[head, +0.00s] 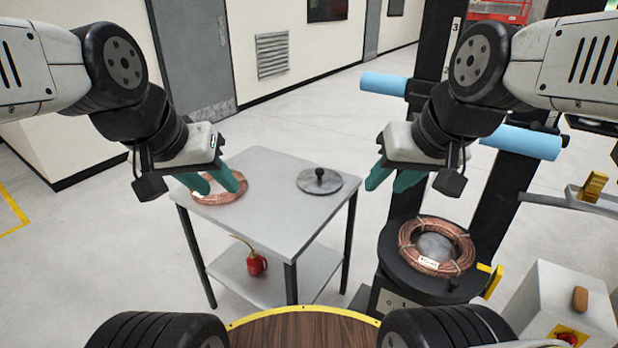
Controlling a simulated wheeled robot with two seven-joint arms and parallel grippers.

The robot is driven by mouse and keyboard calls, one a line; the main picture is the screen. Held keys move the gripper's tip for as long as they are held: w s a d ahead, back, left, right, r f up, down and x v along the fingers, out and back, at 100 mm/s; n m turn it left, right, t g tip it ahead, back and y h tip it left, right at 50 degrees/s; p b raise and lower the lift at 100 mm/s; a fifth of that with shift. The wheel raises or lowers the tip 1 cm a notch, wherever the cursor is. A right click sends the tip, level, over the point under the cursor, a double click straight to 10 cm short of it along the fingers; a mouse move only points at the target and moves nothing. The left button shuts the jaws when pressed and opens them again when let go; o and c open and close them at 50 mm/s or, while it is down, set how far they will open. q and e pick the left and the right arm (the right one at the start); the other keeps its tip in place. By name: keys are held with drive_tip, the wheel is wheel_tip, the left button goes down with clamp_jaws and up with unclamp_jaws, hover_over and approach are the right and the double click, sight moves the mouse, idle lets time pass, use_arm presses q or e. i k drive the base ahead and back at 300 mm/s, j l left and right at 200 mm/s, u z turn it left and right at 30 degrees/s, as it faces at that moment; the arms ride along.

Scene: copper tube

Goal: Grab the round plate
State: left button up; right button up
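The round plate (334,183) is a flat grey disc with a black knob at its centre. It lies on the right part of the grey table top (262,215). My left gripper (222,187) is open and empty in the picture, above the left part of the table, in front of a copper coil (228,194) that it partly hides. My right gripper (384,182) is to the right of the plate, past the table's right edge, apart from the plate. Its teal fingers are parted with nothing between them.
A second copper coil (460,244) lies on a round black stand (400,262) at the right. Blue padded bars (522,141) and black posts rise behind my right arm. A grey box (562,300) is at the lower right.

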sight(313, 180)
drive_tip(key=i+j, duration=0.1)
drive_tip(key=j, duration=0.45)
drive_tip(key=j+z, duration=0.15)
drive_tip(key=j, duration=0.4)
drive_tip(key=i+j, duration=0.3)
drive_tip(key=i, duration=0.2)
drive_tip(key=i+j+z, duration=0.1)
drive_tip(key=i+j, duration=0.2)
drive_tip(key=i, duration=0.2)
